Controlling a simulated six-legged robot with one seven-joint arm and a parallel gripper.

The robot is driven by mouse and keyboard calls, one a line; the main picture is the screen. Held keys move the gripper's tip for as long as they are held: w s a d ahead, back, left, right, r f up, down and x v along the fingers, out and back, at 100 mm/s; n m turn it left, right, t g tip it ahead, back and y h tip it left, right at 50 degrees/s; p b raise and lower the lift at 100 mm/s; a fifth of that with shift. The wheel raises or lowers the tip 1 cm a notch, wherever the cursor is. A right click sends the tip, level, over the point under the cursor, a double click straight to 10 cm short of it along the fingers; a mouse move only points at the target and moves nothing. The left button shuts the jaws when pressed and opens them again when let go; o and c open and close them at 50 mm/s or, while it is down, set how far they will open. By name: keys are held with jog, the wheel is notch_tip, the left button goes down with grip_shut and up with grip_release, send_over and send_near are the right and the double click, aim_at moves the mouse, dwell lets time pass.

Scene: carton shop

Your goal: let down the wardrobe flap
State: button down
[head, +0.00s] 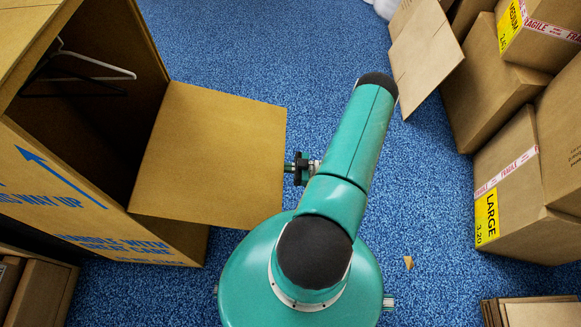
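The wardrobe carton (70,190) stands at the left, brown with blue print and an arrow on its side. Its front opening faces right and looks dark inside. The wardrobe flap (212,150) is a plain brown panel that sticks out from the opening to the right, over the blue floor. Its exact tilt is hard to judge from above. My gripper (291,168) is at the flap's right edge, about midway along it. It is small and partly hidden by my teal arm, so I cannot see whether its fingers are shut on the edge.
A white hanger (98,64) and a dark one hang inside the carton. Stacked cartons (510,190) line the right side, one with an open flap (425,52). Flat cardboard (535,312) lies at lower right. A small scrap (408,262) lies on the open blue floor (420,190).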

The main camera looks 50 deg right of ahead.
jog(key=shift+w+a, duration=0.35)
jog(key=shift+w, duration=0.05)
